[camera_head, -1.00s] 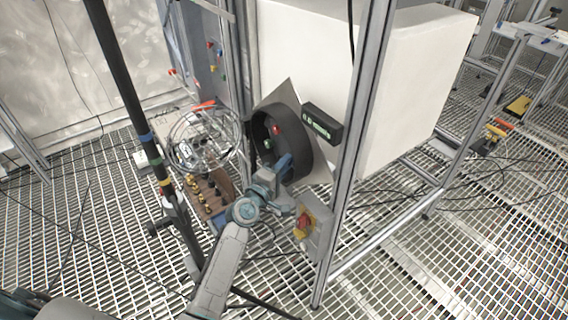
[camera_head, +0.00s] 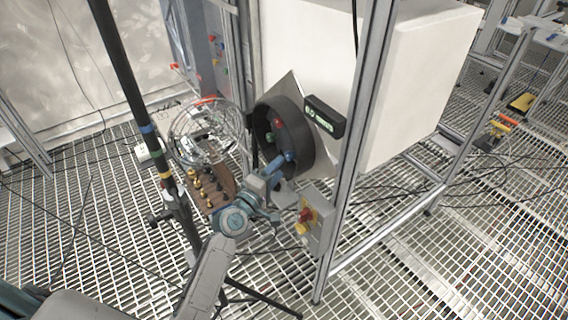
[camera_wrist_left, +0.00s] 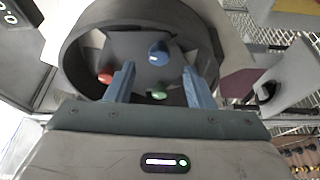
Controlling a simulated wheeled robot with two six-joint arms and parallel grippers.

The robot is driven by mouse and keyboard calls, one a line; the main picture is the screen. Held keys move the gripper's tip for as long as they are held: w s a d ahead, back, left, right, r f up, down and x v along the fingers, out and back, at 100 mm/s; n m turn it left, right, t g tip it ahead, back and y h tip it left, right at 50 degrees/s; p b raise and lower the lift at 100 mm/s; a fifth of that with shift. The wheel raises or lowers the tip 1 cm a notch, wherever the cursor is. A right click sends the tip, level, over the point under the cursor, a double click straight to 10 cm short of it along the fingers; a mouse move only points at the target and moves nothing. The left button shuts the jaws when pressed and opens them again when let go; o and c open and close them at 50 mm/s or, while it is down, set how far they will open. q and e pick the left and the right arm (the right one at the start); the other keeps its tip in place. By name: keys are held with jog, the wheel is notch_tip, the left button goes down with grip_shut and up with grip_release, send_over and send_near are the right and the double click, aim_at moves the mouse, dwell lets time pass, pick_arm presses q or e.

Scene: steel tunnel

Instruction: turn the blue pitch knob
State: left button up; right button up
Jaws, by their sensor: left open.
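The blue pitch knob (camera_head: 290,156) sits low inside a round black housing on the side of the white box. In the left wrist view the blue knob (camera_wrist_left: 158,54) shows just beyond the fingertips, roughly centred between them. A red knob (camera_head: 279,122) and a green knob (camera_head: 269,135) share the housing; in the wrist view the red one (camera_wrist_left: 105,78) is left of the fingers and the green one (camera_wrist_left: 159,93) shows between them. My left gripper (camera_head: 278,169) is open and empty at the housing's lower opening. My right gripper is out of view.
The black housing's rim (camera_head: 313,150) surrounds the knobs. A small green-lit display (camera_head: 322,118) is beside it. A metal post (camera_head: 352,150) and a red-and-yellow switch box (camera_head: 312,222) stand close to the right. A dark pole (camera_head: 135,100) and a wire coil (camera_head: 203,130) are left.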

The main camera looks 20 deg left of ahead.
pick_arm(q)
jog(key=v, duration=0.5)
jog(key=shift+s+b, duration=0.35)
jog(key=shift+s, duration=0.05)
jog(key=shift+f, duration=0.1)
jog(key=s+a+f+m+g+y, duration=0.1)
jog(key=s+a+f+m+g, duration=0.2)
jog(key=f, duration=1)
jog(key=s+a+f+m+g+y, duration=0.15)
jog(key=s+f, duration=0.25)
jog(key=f, duration=0.8)
jog(key=s+a+f+m+g+y, duration=0.1)
jog(key=s+f+g+y, duration=0.2)
jog(key=f, duration=1)
jog(key=s+a+f+m+g, duration=0.3)
jog(key=s+f+m+g, duration=0.2)
jog(key=s+f, duration=1.3)
jog(key=s+f+m+g, duration=0.2)
jog(key=s, duration=0.8)
jog(key=s+f+m+g, duration=0.2)
jog(key=s, duration=0.8)
jog(key=shift+a, duration=0.45)
jog(key=shift+w, duration=0.1)
